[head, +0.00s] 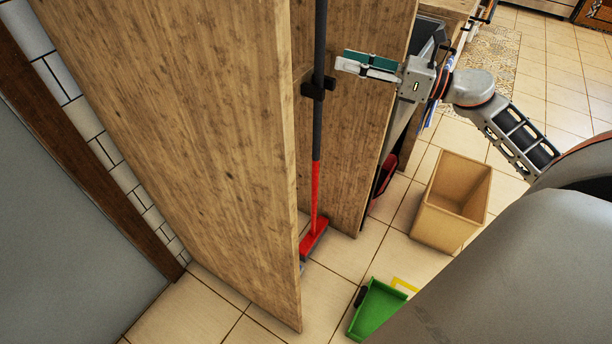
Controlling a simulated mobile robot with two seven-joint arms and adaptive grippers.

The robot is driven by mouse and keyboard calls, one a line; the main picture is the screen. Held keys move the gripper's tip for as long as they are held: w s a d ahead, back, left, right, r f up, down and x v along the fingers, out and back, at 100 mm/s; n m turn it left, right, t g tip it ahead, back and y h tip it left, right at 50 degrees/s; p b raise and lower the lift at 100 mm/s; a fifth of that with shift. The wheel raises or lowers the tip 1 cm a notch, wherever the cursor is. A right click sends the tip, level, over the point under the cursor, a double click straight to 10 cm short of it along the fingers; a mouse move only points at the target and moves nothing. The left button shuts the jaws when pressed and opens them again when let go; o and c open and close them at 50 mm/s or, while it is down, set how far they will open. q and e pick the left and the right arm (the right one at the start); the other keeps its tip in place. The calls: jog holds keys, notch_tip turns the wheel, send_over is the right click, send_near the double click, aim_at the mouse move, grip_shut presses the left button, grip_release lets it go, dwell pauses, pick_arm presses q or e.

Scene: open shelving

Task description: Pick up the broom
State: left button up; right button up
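The broom (316,185) stands upright between two wooden panels in the head view. Its handle is dark grey above and red below, and its red head (314,239) is at the floor. A black clip (312,92) sits around the handle. My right gripper (343,60) is to the right of the handle, a little above the clip in the picture, with its fingers pointing left at the handle. Its fingers look apart, with nothing seen between them, and do not visibly touch the broom. My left gripper is not in view.
A large wooden panel (185,130) stands left of the broom, and another panel (362,125) is behind it. A wooden bin (452,205) and a green dustpan (377,308) stand on the tiled floor to the right. A dark red item (386,172) is beside the rear panel.

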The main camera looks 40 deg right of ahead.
aim_at(320, 48)
jog(key=shift+w+a+r+n+g+b, duration=0.15)
jog(key=shift+w+a+n, duration=0.3)
jog(key=shift+w, duration=0.8)
jog(key=shift+w+a+r+n+g+b, duration=0.1)
jog(key=shift+w+a+n+b, duration=0.35)
jog(key=shift+w, duration=0.8)
jog(key=shift+w+a+r+n+g, duration=0.1)
jog(key=shift+w+a+n, duration=0.1)
jog(key=shift+w+a, duration=0.75)
jog(key=shift+w+d, duration=0.3)
grip_shut()
